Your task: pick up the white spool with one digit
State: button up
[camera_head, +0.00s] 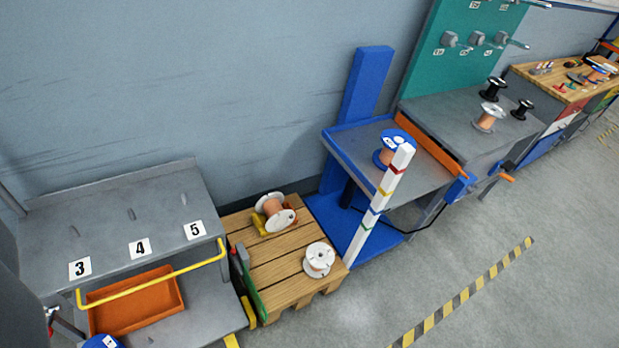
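Two spools with white flanges are on a wooden pallet (262,250) in the lower middle of the view. One white spool (319,258) stands upright near the pallet's right corner, its round top flange facing up. The other white spool (280,220) lies on its side near the back, with copper-coloured winding between its flanges and a yellow piece beside it. Small dark marks show on the flanges, but I cannot read any digits. My gripper is not in view.
A grey shelf cart (110,210) numbered 3, 4 and 5 stands left, holding an orange tray (135,303). Right are a striped white post (380,205), a blue-topped spool (393,148) on a blue-edged table (350,145), and a grey bench (455,115) with more spools.

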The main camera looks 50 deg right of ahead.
aim_at(318, 261)
jog(key=z, duration=0.8)
jog(key=i, duration=0.1)
jog(key=z, duration=2.75)
jog(key=k, duration=1.45)
jog(key=u, duration=1.25)
jog(key=i, duration=0.75)
jog(key=u, duration=0.05)
